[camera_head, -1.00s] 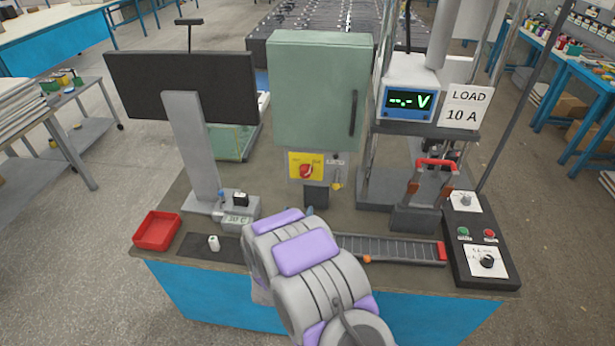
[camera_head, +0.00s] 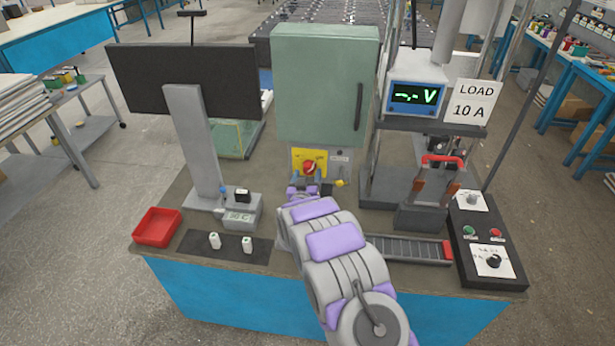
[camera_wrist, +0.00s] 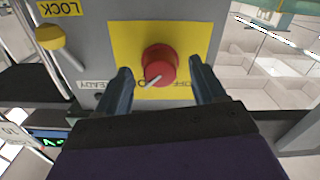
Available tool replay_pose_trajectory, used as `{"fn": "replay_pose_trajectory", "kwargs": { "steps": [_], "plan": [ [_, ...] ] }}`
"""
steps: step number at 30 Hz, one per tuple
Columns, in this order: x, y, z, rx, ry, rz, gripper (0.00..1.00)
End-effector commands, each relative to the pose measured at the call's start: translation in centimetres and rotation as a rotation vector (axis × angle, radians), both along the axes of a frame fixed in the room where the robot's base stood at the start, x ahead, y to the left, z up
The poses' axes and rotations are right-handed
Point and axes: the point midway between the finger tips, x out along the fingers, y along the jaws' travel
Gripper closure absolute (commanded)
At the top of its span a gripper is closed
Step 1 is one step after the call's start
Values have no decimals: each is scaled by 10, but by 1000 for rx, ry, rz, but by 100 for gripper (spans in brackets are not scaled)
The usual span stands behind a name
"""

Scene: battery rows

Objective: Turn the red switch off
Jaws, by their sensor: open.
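The red switch (camera_head: 309,167) is a round knob with a pale pointer line, on a yellow plate (camera_head: 298,158) below the grey-green cabinet (camera_head: 325,88). The red switch also shows large in the wrist view (camera_wrist: 159,65), where the picture is upside down and its pointer slants to the lower left. My gripper (camera_wrist: 160,88) is open, with one finger on each side of the knob and room between. I cannot tell whether either finger touches it. Part of the plate's lettering is hidden by the knob and fingers. My gripper (camera_head: 302,190) is just below the plate in the head view.
A yellow lock knob (camera_wrist: 50,38) sits beside the plate. A monitor (camera_head: 185,78) stands left, a red tray (camera_head: 157,228) front left. A voltage meter (camera_head: 413,94), a red-handled device (camera_head: 430,195) and a black control box (camera_head: 485,245) stand right.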

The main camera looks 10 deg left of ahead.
Motion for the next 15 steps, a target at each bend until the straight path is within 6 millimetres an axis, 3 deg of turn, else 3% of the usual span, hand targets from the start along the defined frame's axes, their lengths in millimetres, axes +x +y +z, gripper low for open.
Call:
{"fn": "replay_pose_trajectory", "kwargs": {
  "steps": [14,15],
  "plan": [
    [9,-1,0,-1,1,1,31],
    [9,-1,0,-1,1,1,34]
  ]
}}
